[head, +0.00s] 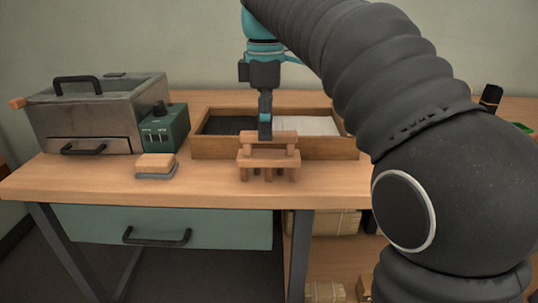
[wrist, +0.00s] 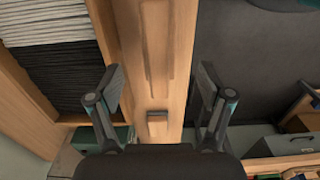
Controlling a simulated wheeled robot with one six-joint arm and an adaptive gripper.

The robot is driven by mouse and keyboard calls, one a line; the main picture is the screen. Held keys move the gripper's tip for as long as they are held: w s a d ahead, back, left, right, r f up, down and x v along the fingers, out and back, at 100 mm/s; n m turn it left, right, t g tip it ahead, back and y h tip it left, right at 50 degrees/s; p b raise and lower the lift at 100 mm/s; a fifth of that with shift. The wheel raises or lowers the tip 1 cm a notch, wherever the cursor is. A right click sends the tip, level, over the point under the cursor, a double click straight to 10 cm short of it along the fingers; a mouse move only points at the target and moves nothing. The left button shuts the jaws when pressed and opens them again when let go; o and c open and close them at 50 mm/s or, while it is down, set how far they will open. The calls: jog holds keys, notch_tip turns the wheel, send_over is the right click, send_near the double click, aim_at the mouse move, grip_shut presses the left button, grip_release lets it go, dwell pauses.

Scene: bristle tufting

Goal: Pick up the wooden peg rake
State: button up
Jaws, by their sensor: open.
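The wooden peg rake (head: 268,162) stands on the bench in front of the bristle tray, with a crossbar on top and several short pegs below. In the wrist view it seems to be the long pale wooden shape (wrist: 157,40) along the bench strip, hard to tell from the bench top. My gripper (head: 265,130) points down, its tip overlapping the rake's top bar in the head view; I cannot tell how high above it is. In the wrist view my gripper (wrist: 160,88) is open, fingers wide apart, with nothing held between them.
The wooden tray (head: 270,147) holds black and white bristles behind the rake. A small wooden block with a grey base (head: 156,165) lies to the left. A green control box (head: 163,129) and metal case (head: 85,112) stand further left. The bench's front edge (head: 200,198) is close.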

aim_at(268, 143)
jog(key=shift+d+f+b, duration=0.15)
jog(key=shift+f+b, duration=0.15)
jog(key=shift+f, duration=1.3)
jog(key=shift+d+f+b, duration=0.15)
jog(key=shift+f+b, duration=0.1)
jog(key=shift+f, duration=1.35)
jog(key=c, duration=1.4)
jog(key=shift+o, duration=0.2)
jog(key=shift+w+r, duration=0.1)
jog(key=shift+r, duration=0.6)
notch_tip(268, 143, up, 3)
jog(key=shift+p, duration=0.55)
jog(key=d+r, duration=0.6)
jog(key=d, duration=0.6)
jog(key=shift+s+r, duration=0.35)
jog(key=shift+s, duration=0.1)
